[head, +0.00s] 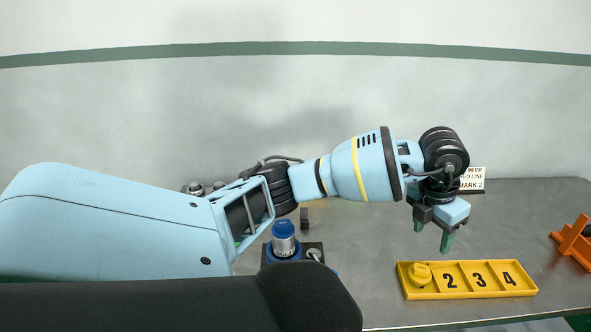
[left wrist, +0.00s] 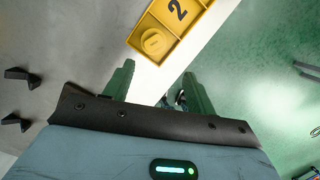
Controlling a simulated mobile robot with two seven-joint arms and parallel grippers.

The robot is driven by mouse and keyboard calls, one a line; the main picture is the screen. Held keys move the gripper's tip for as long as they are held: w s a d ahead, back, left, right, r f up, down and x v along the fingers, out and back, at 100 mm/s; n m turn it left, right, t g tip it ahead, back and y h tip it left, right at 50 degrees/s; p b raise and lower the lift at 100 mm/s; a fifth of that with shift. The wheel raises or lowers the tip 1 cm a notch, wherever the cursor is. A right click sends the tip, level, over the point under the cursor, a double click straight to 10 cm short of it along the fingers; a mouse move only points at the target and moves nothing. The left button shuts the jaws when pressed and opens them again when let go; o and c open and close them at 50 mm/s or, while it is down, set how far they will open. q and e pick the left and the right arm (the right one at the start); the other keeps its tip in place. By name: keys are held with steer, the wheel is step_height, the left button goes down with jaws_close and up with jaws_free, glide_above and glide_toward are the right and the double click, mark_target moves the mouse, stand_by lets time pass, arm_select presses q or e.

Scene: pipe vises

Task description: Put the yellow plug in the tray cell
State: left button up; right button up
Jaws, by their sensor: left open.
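The yellow plug (head: 420,274) sits in the leftmost cell of the yellow tray (head: 462,294), left of the cell marked 2. In the left wrist view the plug (left wrist: 154,41) shows as a round yellow piece inside the end cell of the tray (left wrist: 186,50). My left gripper (head: 433,236) is above the table behind the tray, its green fingers pointing down, apart from the plug. In the left wrist view its fingers (left wrist: 158,88) are spread with nothing between them. The right gripper is not in view.
A blue-capped metal cylinder (head: 284,240) stands on a dark base left of the tray. An orange bracket-like object (head: 574,240) is at the right table edge. A white sign (head: 472,179) stands at the back. Grey table (head: 520,225) is clear between the tray and the orange object.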

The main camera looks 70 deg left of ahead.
arm_select(q)
steer(key=s+d+f+n+t+h, duration=0.1)
steer(key=s+d+f+n+h, duration=0.2)
steer(key=d+h, duration=0.45)
steer(key=s+d+f+n+t+h, duration=0.15)
steer(key=s+d+f+h, duration=0.35)
steer(key=d, duration=0.6)
steer(key=s+d+f+n+t+h, duration=0.1)
steer(key=s+d+f+n+h, duration=0.15)
steer(key=s+d+h, duration=0.45)
steer(key=s+a+f+n+t+y, duration=0.25)
steer(key=f+n+t+y, duration=0.3)
steer(key=n, duration=0.45)
steer(key=s+a+f+n+t+y, duration=0.2)
steer(key=a+f+n+t+y, duration=0.15)
steer(key=f+n+y, duration=0.45)
steer(key=s+a+f+n+g+y, duration=0.2)
steer(key=s+f+n+g, duration=0.1)
steer(key=s, duration=0.7)
steer(key=s+a+f+n+g+y, duration=0.2)
steer(key=s+a+f+n+g, duration=0.1)
steer(key=s+f+n, duration=0.3)
steer(key=s+f+g, duration=0.1)
steer(key=s+f, duration=0.1)
steer(key=s, duration=0.2)
steer(key=shift+s, duration=0.35)
